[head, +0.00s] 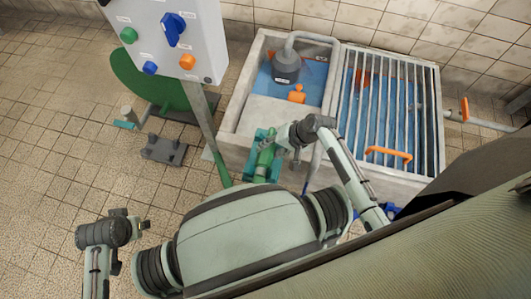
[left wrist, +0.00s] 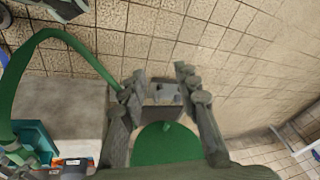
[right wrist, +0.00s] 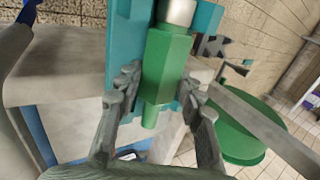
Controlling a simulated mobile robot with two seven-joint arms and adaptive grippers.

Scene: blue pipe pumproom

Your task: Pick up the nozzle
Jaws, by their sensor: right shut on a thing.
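The nozzle (right wrist: 166,65) is a green faceted body with a metal collar at one end. In the right wrist view it sits between the fingers of my right gripper (right wrist: 165,90), which is shut on it. The nozzle lies along a teal holder (right wrist: 207,18) beside the basin; in the head view the green nozzle (head: 265,158) shows in that holder, with my right gripper (head: 281,145) at it, partly hiding it. My left gripper (head: 140,226) is away at the lower left; in the left wrist view its fingers (left wrist: 158,84) are spread, with nothing between them.
A concrete basin (head: 240,118) holds blue water, a grey pump (head: 286,66) and an orange object (head: 297,94). A metal grate (head: 385,105) with an orange handle covers its right part. A control panel (head: 168,40) stands left. A dark bracket (head: 163,150) lies on the floor.

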